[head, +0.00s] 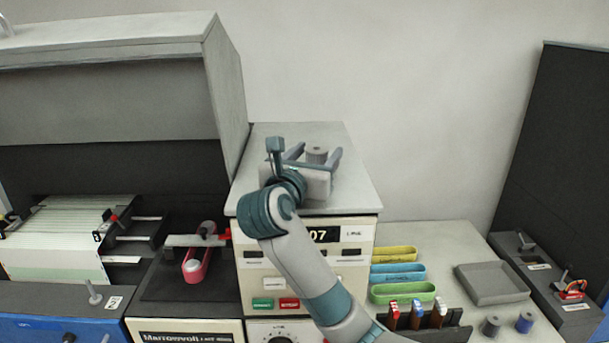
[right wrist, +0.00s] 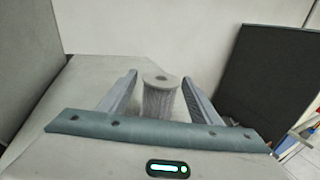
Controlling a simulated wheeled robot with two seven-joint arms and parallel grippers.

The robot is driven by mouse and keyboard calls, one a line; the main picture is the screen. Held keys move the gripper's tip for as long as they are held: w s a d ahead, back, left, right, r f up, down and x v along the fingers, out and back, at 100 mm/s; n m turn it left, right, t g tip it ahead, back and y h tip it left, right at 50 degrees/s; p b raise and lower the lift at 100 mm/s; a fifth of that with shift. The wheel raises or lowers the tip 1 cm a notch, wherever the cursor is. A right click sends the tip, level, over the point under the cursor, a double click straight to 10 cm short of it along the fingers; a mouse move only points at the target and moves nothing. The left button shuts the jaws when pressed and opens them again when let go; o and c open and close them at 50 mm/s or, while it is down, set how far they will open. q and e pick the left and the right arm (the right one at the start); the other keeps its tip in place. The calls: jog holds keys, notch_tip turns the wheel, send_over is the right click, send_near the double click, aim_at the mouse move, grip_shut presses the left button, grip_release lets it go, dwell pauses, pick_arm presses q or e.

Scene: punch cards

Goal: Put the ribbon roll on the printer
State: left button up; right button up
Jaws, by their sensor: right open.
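A grey ribbed roll (head: 317,154), which looks like the ribbon roll, stands upright on the flat top of the pale middle cabinet (head: 345,190). It also shows in the right wrist view (right wrist: 160,97). My right gripper (head: 319,150) is open, with one finger on each side of the roll. In the right wrist view small gaps show between roll and fingers. The machine with striped paper (head: 55,240) at the left looks like the printer. Its big lid (head: 110,65) stands raised. My left gripper is not in view.
On the right table are yellow, blue and green trays (head: 403,292), a grey tray (head: 490,283), a rack (head: 425,333) and two small spools (head: 523,323). The raised lid borders the cabinet's left side.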

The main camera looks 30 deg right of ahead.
aim_at(312, 159)
jog(key=b+v, duration=0.2)
jog(key=v, duration=0.4)
jog(key=shift+s+a+f+b, duration=0.1)
jog(key=shift+s+a+b, duration=0.1)
jog(key=shift+a+b, duration=0.2)
jog(key=shift+s+a, duration=0.4)
jog(key=shift+a, duration=0.05)
